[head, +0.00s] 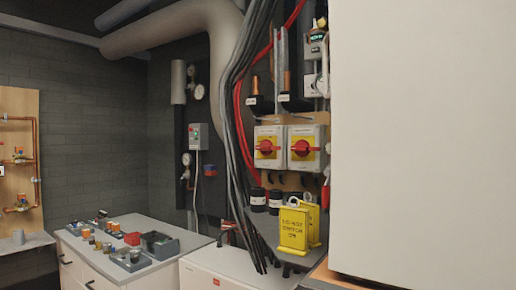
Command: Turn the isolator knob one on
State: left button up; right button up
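Two isolator switches are mounted side by side on the wall board, right of the picture's middle. Each is a grey box with a yellow plate and a red rotary knob. The left isolator knob (266,147) and the right isolator knob (302,148) both look to have their red handles lying roughly level. Any label telling which one is number one is too small to read. Neither of my grippers is in view.
Yellow "do not switch on" tags (293,230) stand below the isolators. Black and red cables (243,110) hang to their left. A large pale panel (425,140) fills the right side. A white cabinet (195,240) with small parts on top stands lower left.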

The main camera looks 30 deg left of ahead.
aim_at(266, 147)
jog(key=i+j+z, duration=0.15)
jog(key=j, duration=0.75)
jog(key=i+j+z, duration=0.15)
jog(key=j, duration=0.8)
jog(key=j+z, duration=0.15)
jog(key=j, duration=0.75)
